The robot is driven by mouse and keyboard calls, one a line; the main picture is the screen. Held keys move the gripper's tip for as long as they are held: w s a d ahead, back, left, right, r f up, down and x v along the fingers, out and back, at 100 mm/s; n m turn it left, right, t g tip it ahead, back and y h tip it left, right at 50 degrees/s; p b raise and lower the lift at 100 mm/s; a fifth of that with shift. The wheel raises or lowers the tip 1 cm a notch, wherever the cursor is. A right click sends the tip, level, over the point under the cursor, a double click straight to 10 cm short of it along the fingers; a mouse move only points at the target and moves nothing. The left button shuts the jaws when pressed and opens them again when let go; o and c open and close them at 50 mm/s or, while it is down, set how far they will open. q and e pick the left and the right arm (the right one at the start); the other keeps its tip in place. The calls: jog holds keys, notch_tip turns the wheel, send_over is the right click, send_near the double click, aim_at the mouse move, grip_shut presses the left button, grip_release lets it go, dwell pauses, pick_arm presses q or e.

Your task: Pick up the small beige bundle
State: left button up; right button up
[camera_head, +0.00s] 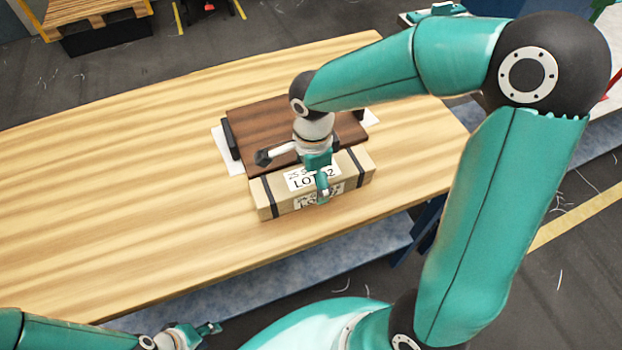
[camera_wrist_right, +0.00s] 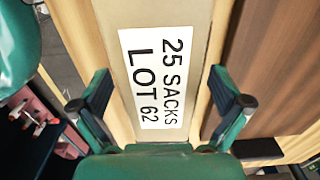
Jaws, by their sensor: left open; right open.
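The small beige bundle (camera_head: 270,203) is a long box-shaped pack with dark straps and a white label, lying on the wooden table in the head view. In the right wrist view the bundle (camera_wrist_right: 115,20) shows its label, "25 SACKS LOT 62". My right gripper (camera_head: 293,172) is over the bundle, open, partly covering it and its label. In the right wrist view its two fingers (camera_wrist_right: 160,92) stand apart with the bundle seen between them; I cannot tell whether they touch it. My left gripper (camera_head: 205,331) is open and empty at the bottom left, off the table's front edge.
A dark brown board (camera_head: 250,119) with black end pieces lies right behind the bundle, over white sheets (camera_head: 228,152). The wooden table (camera_head: 110,190) is bare to the left.

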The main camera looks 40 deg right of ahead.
jog(key=shift+f, duration=0.1)
jog(key=c, duration=1.6)
